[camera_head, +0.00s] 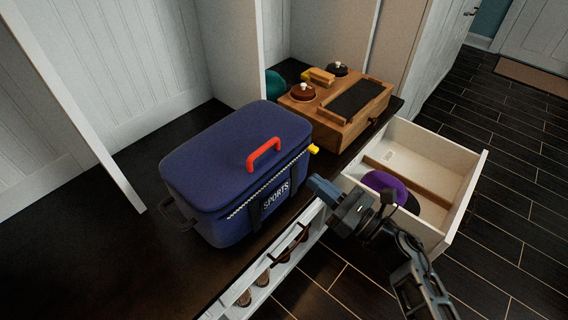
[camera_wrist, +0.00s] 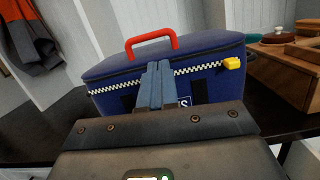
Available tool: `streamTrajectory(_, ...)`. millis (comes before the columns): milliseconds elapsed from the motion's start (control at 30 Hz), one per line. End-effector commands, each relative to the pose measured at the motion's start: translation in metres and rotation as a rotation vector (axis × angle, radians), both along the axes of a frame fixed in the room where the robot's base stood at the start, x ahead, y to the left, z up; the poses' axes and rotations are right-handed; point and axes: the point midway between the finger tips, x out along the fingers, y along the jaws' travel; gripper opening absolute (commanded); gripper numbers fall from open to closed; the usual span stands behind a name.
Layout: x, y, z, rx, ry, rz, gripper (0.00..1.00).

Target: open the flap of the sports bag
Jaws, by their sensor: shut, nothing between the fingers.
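The blue sports bag (camera_head: 230,175) stands on the dark bench top, and its flap (camera_head: 225,140) lies flat over the top, shut. A red handle (camera_head: 264,152) stands up on the flap near its front edge. A zip runs around the front below the flap, with a yellow pull (camera_head: 313,149) at the right corner. In the wrist view the bag (camera_wrist: 205,87), red handle (camera_wrist: 151,43) and yellow pull (camera_wrist: 234,63) are ahead. My gripper (camera_head: 318,184) is shut and empty, in front of the bag and apart from the handle. In the wrist view its fingers (camera_wrist: 155,78) hide part of the bag's front.
A wooden box (camera_head: 350,115) with brushes and round tins stands right of the bag. An open white drawer (camera_head: 425,165) holding a purple item (camera_head: 385,187) juts out beside my arm. A white upright panel (camera_head: 85,110) stands left of the bag. The bench at left is clear.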

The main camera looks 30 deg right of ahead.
Motion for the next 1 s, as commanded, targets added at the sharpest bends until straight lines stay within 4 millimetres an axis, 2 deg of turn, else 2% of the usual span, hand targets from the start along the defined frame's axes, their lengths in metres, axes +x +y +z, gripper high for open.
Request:
streamTrajectory(100, 0.011, -0.004, -0.005, -0.078, -0.02, -0.003, 0.0)
streamTrajectory(267, 0.023, -0.001, -0.002, -0.094, -0.023, -0.003, 0.0)
streamTrajectory(700, 0.088, 0.022, 0.012, -0.089, -0.023, -0.002, 0.0)
streamTrajectory(1000, 0.103, 0.028, 0.014, -0.088, -0.021, -0.003, 0.0)
